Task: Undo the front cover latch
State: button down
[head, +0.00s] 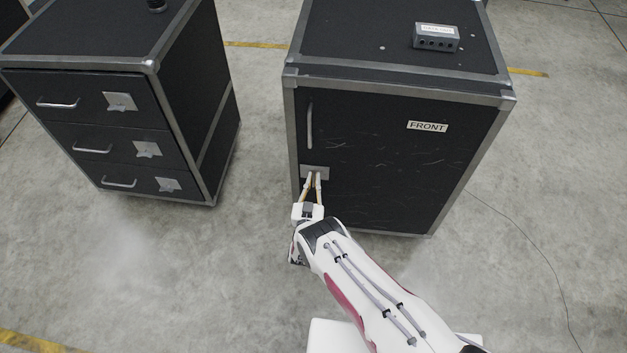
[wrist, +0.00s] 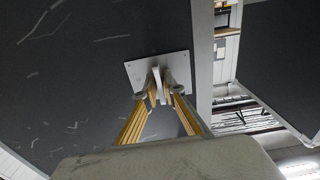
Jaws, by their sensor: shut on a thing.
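The front cover is the black panel (head: 400,170) marked FRONT on the right-hand case. Its latch is a grey plate (head: 315,172) at the cover's left side, below a vertical handle. In the wrist view the latch plate (wrist: 137,70) has a small upright tab (wrist: 157,82). My gripper (head: 313,176) reaches the latch from below and in front. In the wrist view my gripper's yellow fingers (wrist: 160,90) are shut on the tab, one on each side. The fingertips partly hide the tab and plate.
A vertical handle (head: 310,125) sits above the latch. A small grey box (head: 436,38) lies on the case top. A drawer cabinet (head: 120,120) with several latch plates stands to the left. A thin cable (head: 540,255) lies on the floor at right. Floor between the cases is clear.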

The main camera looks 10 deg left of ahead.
jog(key=c, duration=2.2)
grip_release()
jog(key=shift+c, duration=0.2)
jog(key=shift+s, duration=0.15)
jog(key=s, duration=1.1)
jog(key=shift+s, duration=0.3)
